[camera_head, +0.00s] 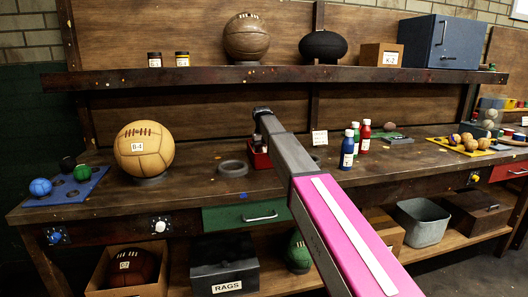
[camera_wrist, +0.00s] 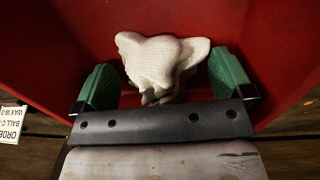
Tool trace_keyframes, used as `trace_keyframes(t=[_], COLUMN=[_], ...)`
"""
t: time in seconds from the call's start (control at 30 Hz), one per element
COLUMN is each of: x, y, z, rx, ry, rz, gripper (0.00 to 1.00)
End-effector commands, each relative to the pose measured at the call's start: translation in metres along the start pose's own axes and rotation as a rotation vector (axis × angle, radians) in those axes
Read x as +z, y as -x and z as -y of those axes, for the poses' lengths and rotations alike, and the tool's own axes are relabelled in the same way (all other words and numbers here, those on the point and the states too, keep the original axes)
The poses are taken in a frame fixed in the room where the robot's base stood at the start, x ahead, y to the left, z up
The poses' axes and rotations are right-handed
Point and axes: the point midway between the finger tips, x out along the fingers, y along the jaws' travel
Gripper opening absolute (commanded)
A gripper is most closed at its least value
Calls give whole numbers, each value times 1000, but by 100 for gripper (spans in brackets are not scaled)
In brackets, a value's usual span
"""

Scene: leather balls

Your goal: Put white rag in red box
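The white rag (camera_wrist: 163,62) is a crumpled, knitted-looking cloth in the wrist view. It lies against the red inside of the red box (camera_wrist: 55,40), between and beyond my fingers. My gripper (camera_wrist: 163,82) has its two green fingers spread wide, with gaps beside the lower part of the rag. In the head view, the red box (camera_head: 257,156) stands on the workbench, partly hidden behind my arm. My gripper (camera_head: 262,112) is above it there, mostly hidden by my own arm. The rag cannot be seen in the head view.
A grey ring stand (camera_head: 233,168) is left of the box. A large tan ball (camera_head: 144,149) sits farther left. Blue (camera_head: 347,150) and red bottles (camera_head: 365,137) stand right of my arm. A shelf (camera_head: 200,77) runs above the bench.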

Motion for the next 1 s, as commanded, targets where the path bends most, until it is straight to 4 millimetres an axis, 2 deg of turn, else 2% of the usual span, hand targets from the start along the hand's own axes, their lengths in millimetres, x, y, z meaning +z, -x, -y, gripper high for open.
trace_keyframes(t=[0.23, 0.37, 0.47, 0.8, 1.0], x=[0, 0, -1, -1, -1], y=[1, 8, 22, 90, 115], z=[0, 0, 0, 0, 0], rx=[0, 0, 0, 0, 0], ry=[0, 0, 0, 0, 0], rz=[0, 0, -2, -2, -1], gripper=[98, 98, 98, 98, 98])
